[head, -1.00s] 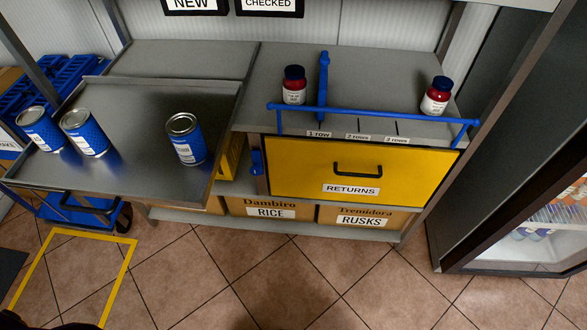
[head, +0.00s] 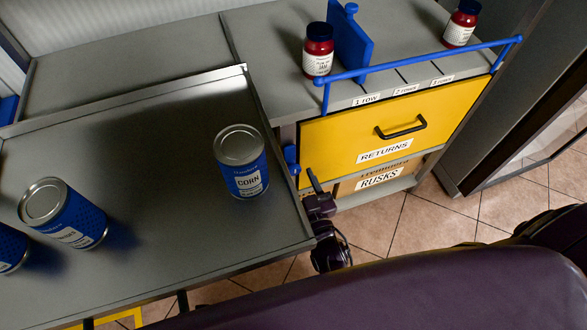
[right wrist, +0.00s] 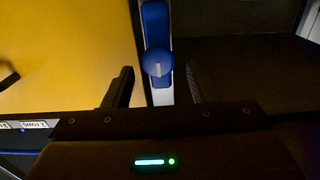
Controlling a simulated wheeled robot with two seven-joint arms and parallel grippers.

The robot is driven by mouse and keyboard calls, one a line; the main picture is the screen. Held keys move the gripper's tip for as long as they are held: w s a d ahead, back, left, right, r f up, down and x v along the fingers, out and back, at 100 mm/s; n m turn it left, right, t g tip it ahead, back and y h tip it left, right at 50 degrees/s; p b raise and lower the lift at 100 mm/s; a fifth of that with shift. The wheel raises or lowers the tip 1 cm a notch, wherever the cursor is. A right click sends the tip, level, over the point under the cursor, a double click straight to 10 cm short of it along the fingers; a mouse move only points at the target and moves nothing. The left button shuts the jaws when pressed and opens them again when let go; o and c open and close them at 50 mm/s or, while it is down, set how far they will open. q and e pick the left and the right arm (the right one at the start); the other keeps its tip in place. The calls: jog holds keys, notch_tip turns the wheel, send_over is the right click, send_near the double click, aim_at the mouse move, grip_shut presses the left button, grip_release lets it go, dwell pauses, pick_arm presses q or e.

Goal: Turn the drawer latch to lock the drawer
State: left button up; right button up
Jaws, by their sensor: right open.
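The yellow drawer (head: 350,135), labelled RETURNS and with a black handle (head: 400,128), sits closed in the counter front. The blue drawer latch (head: 291,158) is on the frame just left of the drawer, and in the head view it stands roughly upright. In the right wrist view the latch (right wrist: 156,25) has a round blue knob (right wrist: 158,62) between my fingers, with gaps on both sides. My right gripper (head: 316,192) is open, just below and right of the latch in the head view. It also shows in the right wrist view (right wrist: 160,85). My left gripper is out of view.
A metal tray (head: 150,130) with blue cans, one a corn can (head: 240,165), juts out left of the latch, close to my right gripper. A blue rail (head: 420,65) runs above the drawer, with red jars (head: 318,50) behind it. My arm covers the lower right.

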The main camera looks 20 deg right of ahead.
aim_at(295, 172)
jog(key=shift+w, duration=2)
jog(key=c, duration=0.9)
